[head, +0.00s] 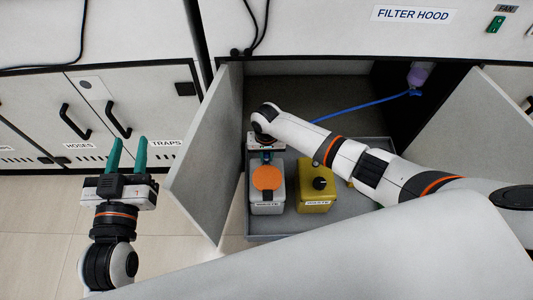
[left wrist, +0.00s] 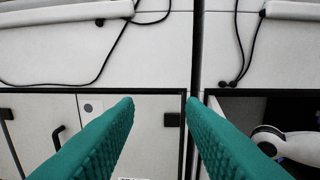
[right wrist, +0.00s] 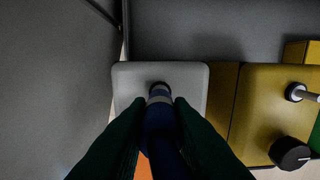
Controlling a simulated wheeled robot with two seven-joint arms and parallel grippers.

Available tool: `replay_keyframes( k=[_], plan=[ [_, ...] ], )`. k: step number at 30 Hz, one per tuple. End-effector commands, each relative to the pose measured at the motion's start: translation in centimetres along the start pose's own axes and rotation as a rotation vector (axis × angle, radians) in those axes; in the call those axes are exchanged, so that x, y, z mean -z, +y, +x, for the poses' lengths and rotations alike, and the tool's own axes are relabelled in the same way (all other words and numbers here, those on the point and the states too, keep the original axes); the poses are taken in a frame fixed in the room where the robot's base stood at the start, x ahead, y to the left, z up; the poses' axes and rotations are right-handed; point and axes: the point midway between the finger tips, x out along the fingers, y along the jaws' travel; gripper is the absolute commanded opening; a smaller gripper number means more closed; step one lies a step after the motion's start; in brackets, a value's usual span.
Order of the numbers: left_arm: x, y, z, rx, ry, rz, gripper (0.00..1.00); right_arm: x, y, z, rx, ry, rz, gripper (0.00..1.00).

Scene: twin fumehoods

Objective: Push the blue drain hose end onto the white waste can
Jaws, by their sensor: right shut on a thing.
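The white waste can (head: 277,207) stands at the left of the grey tray in the open cabinet, with an orange disc (head: 267,178) over its top. In the right wrist view the white can (right wrist: 190,80) shows a dark, round port (right wrist: 160,86). My right gripper (head: 266,157) is shut on the end of the blue drain hose (right wrist: 160,105), over the can. The hose end lines up with the port; I cannot tell whether it is seated. The blue hose (head: 370,106) runs back to the cabinet's right. My left gripper (head: 127,154) is open and empty, outside the cabinet.
A yellow can (head: 316,200) with a black cap stands right of the white can; my right arm hides part of the tray (head: 285,231). The open left door (head: 207,150) stands close beside the cans. The right door (head: 470,125) is open too.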

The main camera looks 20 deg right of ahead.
Motion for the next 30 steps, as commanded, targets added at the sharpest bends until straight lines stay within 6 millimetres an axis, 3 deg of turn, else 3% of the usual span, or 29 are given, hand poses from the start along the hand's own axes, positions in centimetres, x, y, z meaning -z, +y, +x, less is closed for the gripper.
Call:
replay_keyframes(
  k=[30],
  plan=[
    [-2.1,-0.3,0.0,0.007,-0.157,-0.005,0.36,0.0,0.0,1.6,0.000,-0.001,0.001,0.00]
  ],
)
